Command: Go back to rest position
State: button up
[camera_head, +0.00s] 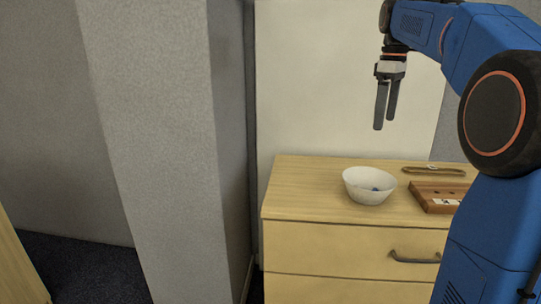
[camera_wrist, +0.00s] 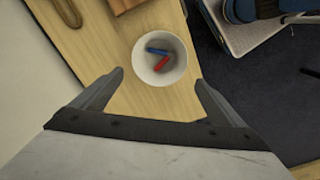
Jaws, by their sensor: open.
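My gripper (camera_head: 385,104) hangs pointing down in the head view, in the air above the wooden cabinet and clear of everything on it. Its fingers are apart with nothing between them; they also show in the wrist view (camera_wrist: 159,88). A white bowl (camera_head: 360,190) stands upright on the cabinet top, below my gripper. In the wrist view the bowl (camera_wrist: 142,76) lies ahead of the fingertips and holds a blue piece (camera_wrist: 157,51) and a red piece (camera_wrist: 161,64).
The light wood cabinet (camera_head: 310,193) has drawers with a dark handle (camera_head: 415,258). A grey wall pillar (camera_head: 160,130) stands to the left. Air around my gripper is free.

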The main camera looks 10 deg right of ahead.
jog(key=s+a+f+m+t, duration=0.1)
jog(key=s+a+f+m, duration=0.1)
jog(key=s+a+f, duration=0.5)
jog(key=s+a+f+m+t, duration=0.25)
jog(key=s+f, duration=0.25)
jog(key=s, duration=0.4)
jog(key=s+a+f+m, duration=0.2)
jog(key=s+f, duration=0.4)
jog(key=f, duration=0.3)
jog(key=s+a+f+m+t, duration=0.1)
jog(key=s+a+f+m, duration=0.1)
jog(key=s+f, duration=0.5)
jog(key=shift+s+a+f, duration=0.25)
jog(key=shift+a+f, duration=0.6)
jog(key=shift+f, duration=0.1)
